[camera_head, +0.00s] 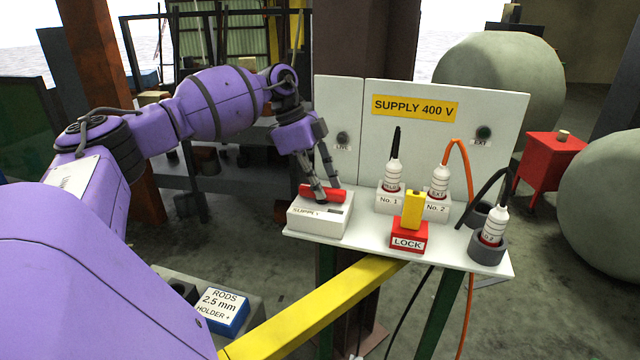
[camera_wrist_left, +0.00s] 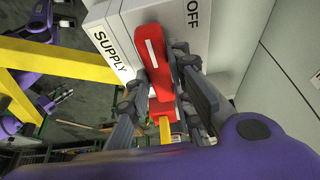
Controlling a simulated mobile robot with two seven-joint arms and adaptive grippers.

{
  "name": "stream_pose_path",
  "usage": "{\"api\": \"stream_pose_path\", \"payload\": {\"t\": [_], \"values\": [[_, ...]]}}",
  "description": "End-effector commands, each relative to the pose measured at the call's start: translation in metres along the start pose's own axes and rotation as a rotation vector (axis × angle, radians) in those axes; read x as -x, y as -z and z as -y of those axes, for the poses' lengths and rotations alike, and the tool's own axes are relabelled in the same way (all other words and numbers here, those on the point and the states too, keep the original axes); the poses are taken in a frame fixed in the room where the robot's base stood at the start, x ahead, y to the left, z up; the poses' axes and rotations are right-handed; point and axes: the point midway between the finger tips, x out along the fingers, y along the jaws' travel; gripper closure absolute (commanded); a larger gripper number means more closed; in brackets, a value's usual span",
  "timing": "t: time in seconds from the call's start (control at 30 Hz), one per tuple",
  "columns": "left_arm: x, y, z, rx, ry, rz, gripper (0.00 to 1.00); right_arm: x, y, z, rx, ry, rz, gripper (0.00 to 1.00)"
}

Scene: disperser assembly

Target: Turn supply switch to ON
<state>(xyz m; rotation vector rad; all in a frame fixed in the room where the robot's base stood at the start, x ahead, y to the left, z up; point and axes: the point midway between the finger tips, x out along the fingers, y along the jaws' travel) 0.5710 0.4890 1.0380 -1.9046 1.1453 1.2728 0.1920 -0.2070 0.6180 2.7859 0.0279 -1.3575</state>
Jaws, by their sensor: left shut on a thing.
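The supply switch (camera_head: 318,217) is a white box labelled SUPPLY at the left end of the white shelf, with a red handle (camera_head: 311,190) on top. My left gripper (camera_head: 325,194) reaches down over it and is shut on the red handle. In the left wrist view the red handle (camera_wrist_left: 154,56) lies between the fingers, and OFF is printed on the white switch box (camera_wrist_left: 190,38). An ON mark is not visible. My right gripper (camera_wrist_left: 60,97) seems to show small at the left of the wrist view; its jaws are unclear.
Right of the switch on the shelf (camera_head: 358,242) stand a red LOCK block (camera_head: 408,236) with a yellow tab, two plugs in the No. 1 and No. 2 sockets, and another plug (camera_head: 491,226) in a grey holder. A panel (camera_head: 430,150) rises behind. A yellow beam (camera_head: 310,305) runs below.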

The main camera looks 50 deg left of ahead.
Motion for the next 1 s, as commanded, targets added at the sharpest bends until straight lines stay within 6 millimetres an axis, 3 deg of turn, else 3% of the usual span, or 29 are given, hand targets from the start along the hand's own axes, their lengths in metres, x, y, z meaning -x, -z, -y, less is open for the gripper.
{"api": "stream_pose_path", "payload": {"t": [0.37,1.0], "values": [[0.001,0.002,0.003,-0.188,-0.075,-0.003,1.0,-0.001,-0.002,0.0,0.001,0.0,0.003,0.6],[0.002,0.004,0.006,-0.745,-0.304,-0.001,1.0,0.008,0.015,-0.001,-0.004,-0.002,-0.02,0.6]]}}
